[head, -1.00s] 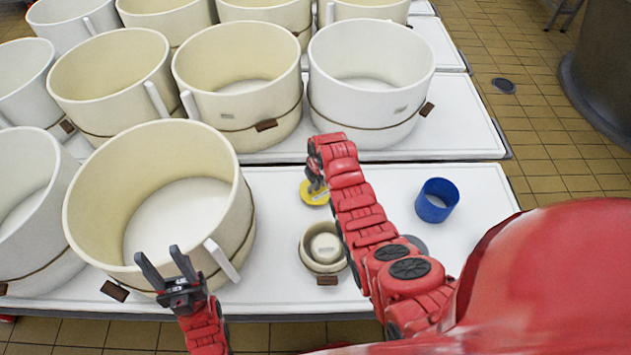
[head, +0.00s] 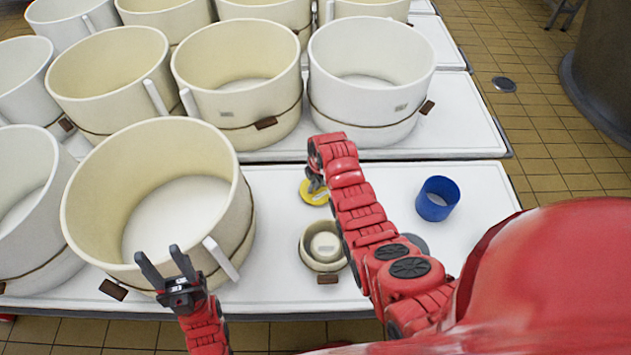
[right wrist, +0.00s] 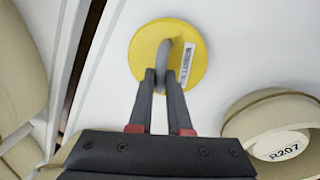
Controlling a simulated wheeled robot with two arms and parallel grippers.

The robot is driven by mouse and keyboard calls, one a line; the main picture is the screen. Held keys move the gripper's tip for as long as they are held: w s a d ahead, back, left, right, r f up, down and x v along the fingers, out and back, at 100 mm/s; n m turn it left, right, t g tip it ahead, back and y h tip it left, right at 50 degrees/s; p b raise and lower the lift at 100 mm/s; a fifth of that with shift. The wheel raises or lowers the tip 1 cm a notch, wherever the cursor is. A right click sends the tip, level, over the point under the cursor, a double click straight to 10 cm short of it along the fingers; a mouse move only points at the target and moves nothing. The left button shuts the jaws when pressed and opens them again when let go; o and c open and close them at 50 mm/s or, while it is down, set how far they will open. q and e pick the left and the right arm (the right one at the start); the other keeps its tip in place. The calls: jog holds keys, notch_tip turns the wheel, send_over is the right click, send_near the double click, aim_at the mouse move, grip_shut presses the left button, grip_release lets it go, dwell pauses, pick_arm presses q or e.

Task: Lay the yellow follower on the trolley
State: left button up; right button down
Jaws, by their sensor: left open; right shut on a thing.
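The yellow follower (head: 314,192) is a flat yellow disc with a grey handle and a white label. In the head view it is by the far edge of the near white table top, partly hidden by my right arm. In the right wrist view the follower (right wrist: 143,52) is seen from above. My right gripper (right wrist: 166,82) is shut on its grey handle. I cannot tell whether the disc touches the white surface. My left gripper (head: 166,262) is open and empty in front of the large cream vat. I cannot tell which surface is the trolley.
A small cream mould (head: 312,262) labelled R207 in the right wrist view stands near the follower. Large vats (head: 160,200) crowd the left and back. Bare white surface lies around the blue cup.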

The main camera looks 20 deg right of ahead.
jog(key=shift+f+b, duration=0.3)
jog(key=shift+f, duration=0.1)
jog(key=c, duration=0.8)
grip_release()
jog(key=shift+r, duration=0.1)
jog(key=shift+r+p, duration=0.65)
jog(key=shift+r, duration=0.65)
jog(key=shift+r+p, duration=0.65)
jog(key=shift+r, duration=1.5)
